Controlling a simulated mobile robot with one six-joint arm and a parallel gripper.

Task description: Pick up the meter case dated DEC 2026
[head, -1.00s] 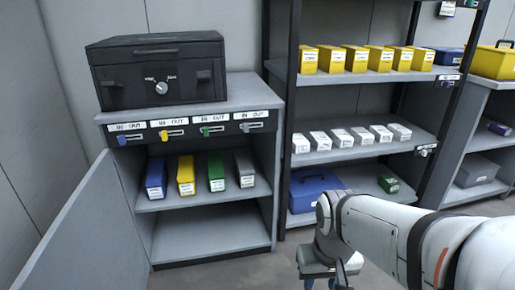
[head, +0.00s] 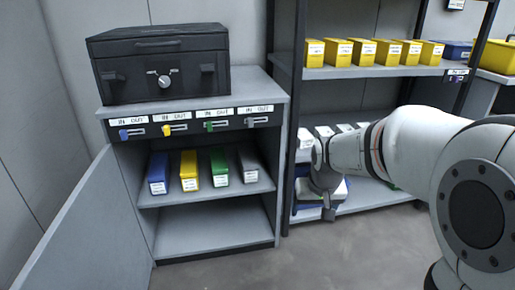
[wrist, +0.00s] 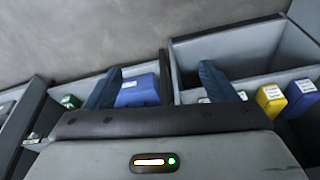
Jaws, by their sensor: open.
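Four long cases stand in a row on the open cabinet's middle shelf in the head view: blue (head: 158,173), yellow (head: 189,171), green (head: 219,167) and grey (head: 248,163). Each has a white end label, too small to read, so I cannot tell which is dated DEC 2026. The yellow case (wrist: 270,98) and blue case (wrist: 301,95) also show at the right of the wrist view. My gripper (head: 328,208) is in front of the rack's lower part, right of the cabinet. Its two fingers (wrist: 160,87) are spread apart, with nothing held between them.
A black box with a dial (head: 160,65) sits on the cabinet. IN/OUT sliders line its top edge. The cabinet door (head: 75,225) stands open at left. The rack holds yellow boxes (head: 361,51), white boxes and a large blue case (wrist: 138,91). Floor (head: 290,262) ahead is clear.

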